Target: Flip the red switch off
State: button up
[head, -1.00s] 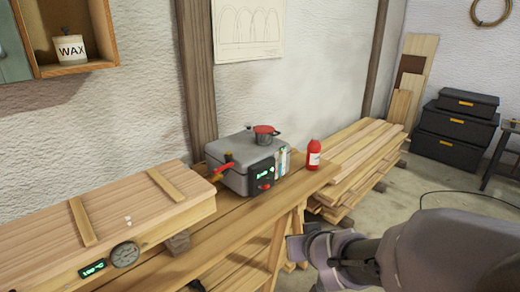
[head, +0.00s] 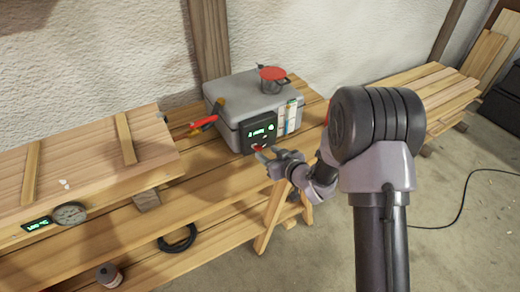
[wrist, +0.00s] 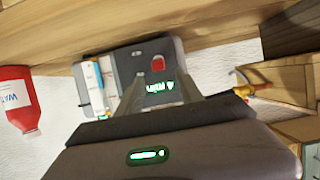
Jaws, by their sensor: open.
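The red switch (head: 259,147) sits low on the black panel (head: 247,136) with a green display, on the front of a grey box (head: 228,107). In the wrist view the picture is turned over, and the red switch (wrist: 158,64) shows just beyond my fingertips. My gripper (head: 265,154) is at the panel's front, open and empty, close to the switch. It also shows in the wrist view (wrist: 160,75), with its fingers on either side of the display. I cannot tell whether a finger touches the switch, nor which way the switch is set.
A red-lidded pot (head: 271,82) stands on the box. Red and yellow handled tools (head: 204,121) lie at its left side. A red bottle (wrist: 14,98) stands beside it, mostly behind my arm in the head view. A plank-topped steam chest (head: 90,165) with a gauge (head: 70,214) is left.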

aim_at(260, 148)
jog(key=b+x, duration=0.1)
jog(key=x, duration=0.6)
grip_shut()
